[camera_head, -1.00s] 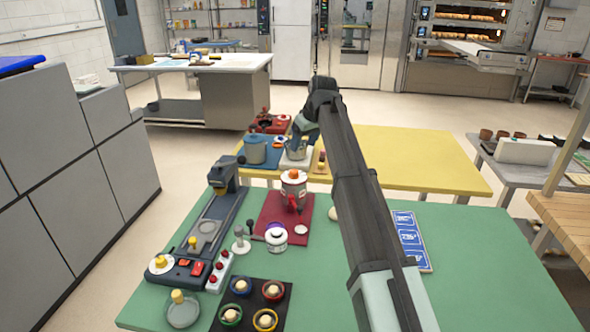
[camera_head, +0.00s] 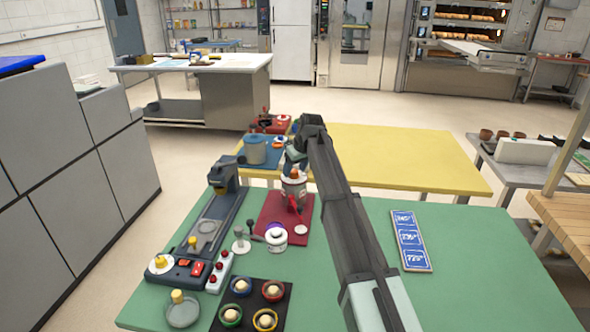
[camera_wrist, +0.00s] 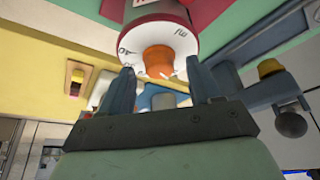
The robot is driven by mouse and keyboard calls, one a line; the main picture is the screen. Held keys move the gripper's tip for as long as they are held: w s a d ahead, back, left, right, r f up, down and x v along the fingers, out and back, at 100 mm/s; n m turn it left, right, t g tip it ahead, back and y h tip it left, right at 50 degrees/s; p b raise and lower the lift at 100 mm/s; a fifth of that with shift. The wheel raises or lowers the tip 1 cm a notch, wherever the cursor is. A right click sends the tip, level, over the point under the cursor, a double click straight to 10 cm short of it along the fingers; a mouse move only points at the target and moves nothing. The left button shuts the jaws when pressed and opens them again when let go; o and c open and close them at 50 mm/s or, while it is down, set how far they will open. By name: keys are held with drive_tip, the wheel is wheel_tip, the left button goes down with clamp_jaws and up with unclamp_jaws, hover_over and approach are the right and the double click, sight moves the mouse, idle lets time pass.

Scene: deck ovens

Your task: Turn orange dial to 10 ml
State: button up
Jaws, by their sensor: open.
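The orange dial (camera_wrist: 158,62) sits at the centre of a white round face with dark markings, on the end of a red-and-white cylinder (camera_wrist: 150,12). In the wrist view the cylinder is in the upper middle. My gripper (camera_wrist: 160,67) is open, with one blue-grey finger on each side of the dial. I cannot tell whether the fingers touch it. The markings are partly legible, and the dial's exact setting is unclear. In the head view the cylinder (camera_head: 293,188) stands on the red mat (camera_head: 270,208), and my gripper is just above it, partly covering the dial.
A blue sign panel (camera_head: 411,241) lies on the green table (camera_head: 480,270) to the right of my arm. A long dark machine (camera_head: 212,225) and a black tray (camera_head: 272,308) with several coloured rings are on the left. A pot (camera_head: 255,149) stands behind.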

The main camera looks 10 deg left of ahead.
drive_tip(key=shift+w+a+f, duration=0.1)
drive_tip(key=shift+f, duration=0.2)
drive_tip(key=c, duration=1)
drive_tip(key=shift+m, duration=0.4)
drive_tip(key=m+h, duration=0.1)
drive_tip(key=m, duration=0.1)
drive_tip(key=shift+a+m+t, duration=0.1)
drive_tip(key=shift+m+t, duration=0.2)
drive_tip(key=shift+t, duration=0.1)
drive_tip(key=shift+m+h, duration=0.7)
drive_tip(key=shift+m, duration=1)
